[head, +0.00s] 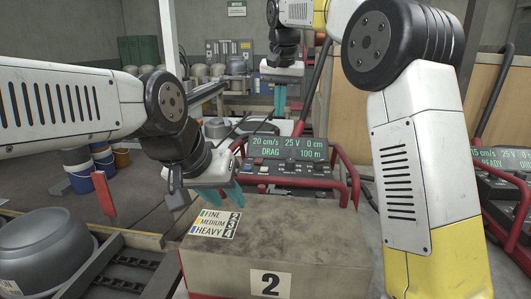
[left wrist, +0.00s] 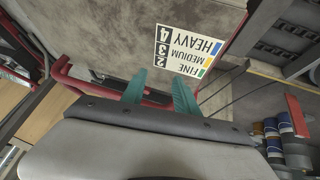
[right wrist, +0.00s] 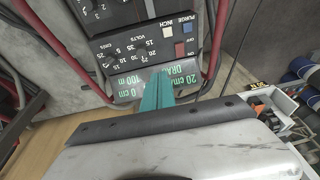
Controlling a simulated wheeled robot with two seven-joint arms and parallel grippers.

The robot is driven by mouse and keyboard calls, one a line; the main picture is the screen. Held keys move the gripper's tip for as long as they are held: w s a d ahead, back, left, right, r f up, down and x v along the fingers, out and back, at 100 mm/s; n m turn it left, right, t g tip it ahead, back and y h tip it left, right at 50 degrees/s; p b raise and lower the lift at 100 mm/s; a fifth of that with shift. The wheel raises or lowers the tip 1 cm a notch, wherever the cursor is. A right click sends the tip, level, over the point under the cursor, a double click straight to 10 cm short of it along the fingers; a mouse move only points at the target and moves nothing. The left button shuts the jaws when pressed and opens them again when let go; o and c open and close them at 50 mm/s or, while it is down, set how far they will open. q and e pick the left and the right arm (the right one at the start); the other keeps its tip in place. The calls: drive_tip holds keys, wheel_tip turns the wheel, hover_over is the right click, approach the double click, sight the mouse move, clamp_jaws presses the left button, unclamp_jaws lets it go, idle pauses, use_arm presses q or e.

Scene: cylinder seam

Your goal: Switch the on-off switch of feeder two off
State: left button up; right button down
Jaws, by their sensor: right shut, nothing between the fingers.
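Feeder two (head: 320,222) is the large box with a white "2" label in front. Its control panel (head: 285,172) stands behind the box inside a red tube frame, with a lit display (head: 285,147) reading "20 cm/s 25 V 0 cm DRAG 100 m". In the right wrist view the panel appears turned, with a red switch (right wrist: 180,50) near small lettering that seems to read ON and OFF; its position is unclear. My right gripper (head: 280,105) is shut and empty, above and behind the display. My left gripper (head: 217,195) is open and empty, over the box's back left edge.
A second feeder panel (head: 500,160), reading "READY", stands at the right. A grey round pot (head: 42,245) and a chain conveyor (head: 125,270) are at the left. The red frame tubes (head: 350,175) flank feeder two's panel. A FINE, MEDIUM, HEAVY label (head: 213,223) lies on the box.

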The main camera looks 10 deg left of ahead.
hover_over(259, 161)
drive_tip(key=s, duration=0.2)
wheel_tip(259, 161, down, 2)
drive_tip(key=shift+s+f+h, duration=0.2)
drive_tip(key=shift+h, duration=0.2)
drive_tip(key=x, duration=0.4)
drive_tip(key=s+x, duration=0.1)
drive_tip(key=x, duration=0.8)
drive_tip(key=shift+s+f, duration=0.1)
drive_tip(key=shift+s, duration=0.15)
drive_tip(key=shift+f, duration=0.45)
